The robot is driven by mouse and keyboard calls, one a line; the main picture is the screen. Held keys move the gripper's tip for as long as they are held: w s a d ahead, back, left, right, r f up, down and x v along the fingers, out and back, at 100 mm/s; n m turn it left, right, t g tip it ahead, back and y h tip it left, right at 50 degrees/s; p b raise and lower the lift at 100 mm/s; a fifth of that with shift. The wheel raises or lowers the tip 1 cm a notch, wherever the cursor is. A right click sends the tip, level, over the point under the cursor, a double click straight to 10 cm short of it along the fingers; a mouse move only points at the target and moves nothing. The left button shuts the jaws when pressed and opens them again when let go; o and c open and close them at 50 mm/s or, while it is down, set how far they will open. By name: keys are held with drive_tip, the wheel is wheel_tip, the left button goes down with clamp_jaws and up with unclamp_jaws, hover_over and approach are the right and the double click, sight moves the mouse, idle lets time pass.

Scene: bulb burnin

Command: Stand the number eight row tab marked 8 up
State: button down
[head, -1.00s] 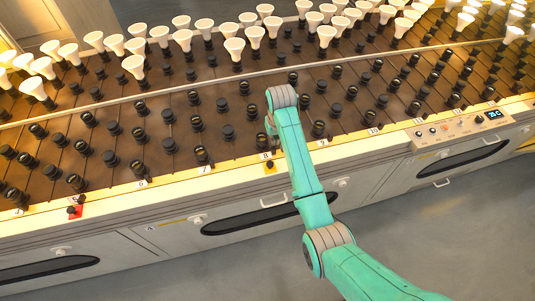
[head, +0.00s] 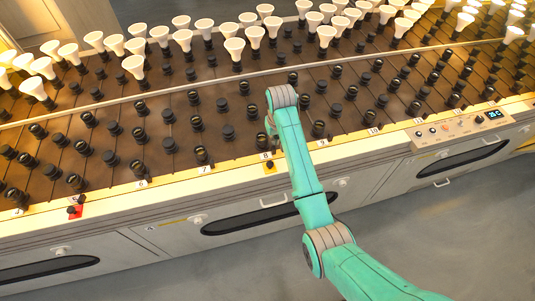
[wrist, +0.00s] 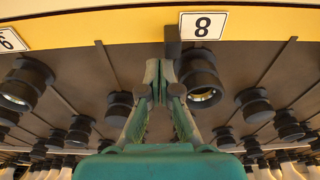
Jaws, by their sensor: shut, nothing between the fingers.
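The number 8 label (wrist: 203,25) is a white plate with a black figure on the yellow front strip; it also shows in the head view (head: 266,156). A small dark piece (wrist: 172,42) beside the label, in front of my fingertips, looks like the row tab; whether it lies flat or stands is unclear. In the head view, a small dark and yellow piece (head: 270,166) sits just below the label. My gripper (wrist: 162,75) is shut and empty, its fingertips close to the dark piece; touching or apart is unclear. My arm hides part of this area in the head view.
Black sockets (head: 227,132) fill the brown board in rows, with one socket (wrist: 201,80) close beside my fingertips. White bulbs (head: 235,47) stand in the far rows. A red tab (head: 75,211) sits at the front left, and a control panel (head: 460,126) at the right.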

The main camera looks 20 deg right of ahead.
drive_tip(key=shift+f, duration=1.15)
idle(0.4)
drive_tip(key=shift+r, duration=0.6)
drive_tip(key=shift+s, duration=0.45)
idle(0.6)
drive_tip(key=shift+s+r, duration=0.4)
drive_tip(key=shift+r, duration=0.2)
idle(2.2)
